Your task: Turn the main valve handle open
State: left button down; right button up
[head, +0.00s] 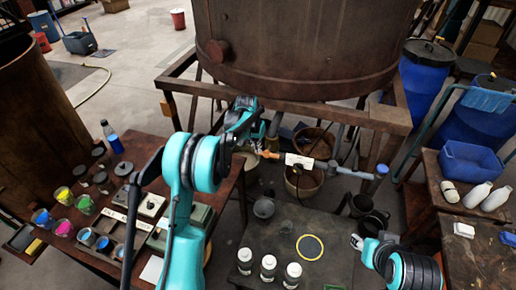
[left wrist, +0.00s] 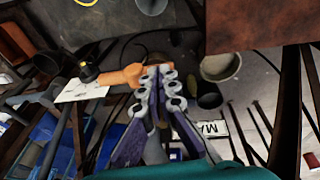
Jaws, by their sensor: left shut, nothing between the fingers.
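The main valve handle, an orange lever (head: 270,154), sits on the pipework below the big rusty vat, left of a white label plate (head: 299,160). In the left wrist view the orange handle (left wrist: 124,77) lies at the fingertips, its end partly hidden behind them. My left gripper (head: 258,139) is beside the handle's left end; in the left wrist view its fingers (left wrist: 163,75) are shut with nothing between them. I cannot tell whether they touch the handle. My right gripper (head: 357,241) is low at right, away from the valve, too small to judge its opening.
The rusty vat (head: 300,45) stands in a frame (head: 330,112) above the pipe. Buckets (head: 303,180) sit below. A left table holds paint cups (head: 64,228); a dark front table (head: 325,226) holds white bottles (head: 268,268). A blue tub (head: 470,160) stands at right.

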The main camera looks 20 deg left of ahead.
pick_arm(q)
jog(key=shift+a+f+h, duration=0.15)
jog(key=shift+a+h, duration=0.05)
jog(key=shift+h, duration=0.2)
jog(key=h+b, duration=0.1)
jog(key=a+f+h+b, duration=0.1)
jog(key=h, duration=0.1)
jog(key=shift+f+n, duration=0.25)
jog(key=shift+n, duration=0.05)
jog(key=f+h+b, duration=0.1)
jog(key=h, duration=0.1)
jog(key=f+h+b, duration=0.1)
jog(key=h+b, duration=0.1)
jog(key=shift+a, duration=0.2)
jog(key=shift+d+f+b, duration=0.35)
jog(key=shift+f+b, duration=0.25)
jog(key=shift+f, duration=0.25)
jog(key=shift+d+f+b, duration=0.35)
jog(key=shift+f+b, duration=0.25)
jog(key=shift+f, duration=0.2)
jog(key=shift+d+f, duration=0.1)
